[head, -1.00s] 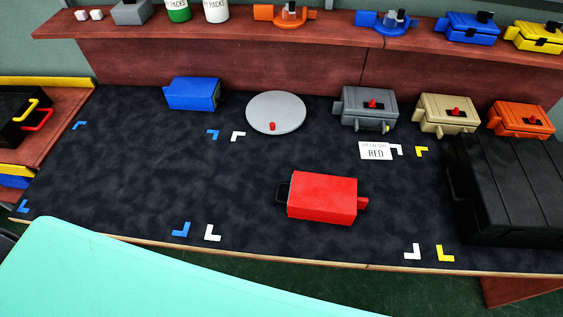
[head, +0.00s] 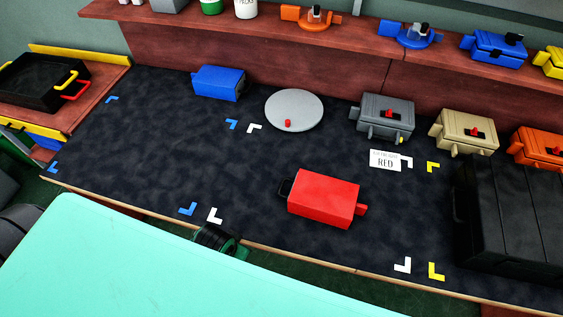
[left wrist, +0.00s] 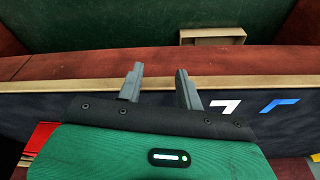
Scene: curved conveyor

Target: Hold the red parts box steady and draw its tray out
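The red parts box (head: 325,197) lies on the dark mat near the middle of the bench in the head view. A black loop handle (head: 285,188) is on its left end and a small red tab (head: 361,209) on its right end. My left gripper (left wrist: 160,88) is open and empty in the left wrist view, over the bench's edge. A red patch at that view's left edge (left wrist: 40,138) looks like part of the box, apart from the fingers. A black and green part of my arm shows at the bench's front edge, left of the box. My right gripper is not in view.
A sign reading RED (head: 385,160) lies behind the box. A grey disc (head: 294,110), a blue box (head: 218,83) and a grey box (head: 386,117) stand farther back. A large black case (head: 510,215) is at right. The mat around the red box is clear.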

